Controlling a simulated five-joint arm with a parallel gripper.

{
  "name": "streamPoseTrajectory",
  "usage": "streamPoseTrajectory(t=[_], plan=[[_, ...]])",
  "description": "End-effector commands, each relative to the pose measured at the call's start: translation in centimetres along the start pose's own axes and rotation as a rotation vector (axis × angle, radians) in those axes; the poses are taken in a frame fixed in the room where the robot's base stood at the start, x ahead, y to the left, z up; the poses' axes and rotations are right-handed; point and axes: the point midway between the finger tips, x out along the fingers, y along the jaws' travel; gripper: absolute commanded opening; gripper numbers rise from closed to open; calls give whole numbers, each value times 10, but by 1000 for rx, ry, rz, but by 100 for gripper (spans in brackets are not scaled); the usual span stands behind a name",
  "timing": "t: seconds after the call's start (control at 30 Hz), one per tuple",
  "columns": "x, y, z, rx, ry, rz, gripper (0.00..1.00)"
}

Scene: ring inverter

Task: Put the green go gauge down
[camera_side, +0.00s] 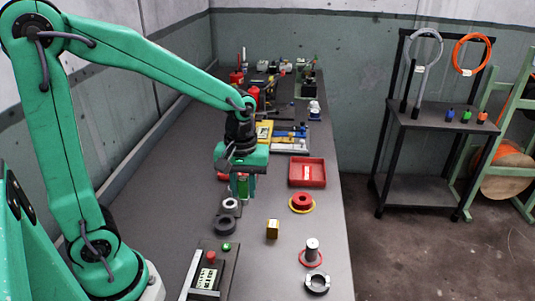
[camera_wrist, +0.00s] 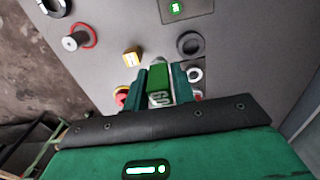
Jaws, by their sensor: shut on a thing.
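My gripper (camera_side: 243,190) is shut on the green go gauge and holds it above the grey bench, pointing down. In the wrist view the green go gauge (camera_wrist: 158,82) sits between the two fingers, with pale lettering on its end. Its lower end shows below the jaws in the side view (camera_side: 243,186). I cannot tell from the side view exactly how high its lower end is above the bench.
A red tray (camera_side: 307,183) stands behind right. A grey post (camera_side: 312,246) stands front right. Bare bench lies between.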

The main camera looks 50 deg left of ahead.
Motion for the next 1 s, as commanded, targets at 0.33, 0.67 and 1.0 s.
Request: streamPoseTrajectory(t=[0.33, 0.67, 1.0], plan=[[2, -5, 2, -1, 0, 0, 0], [22, -23, -27, -6, -2, -2, 0], [55, -51, -74, -5, -2, -2, 0]])
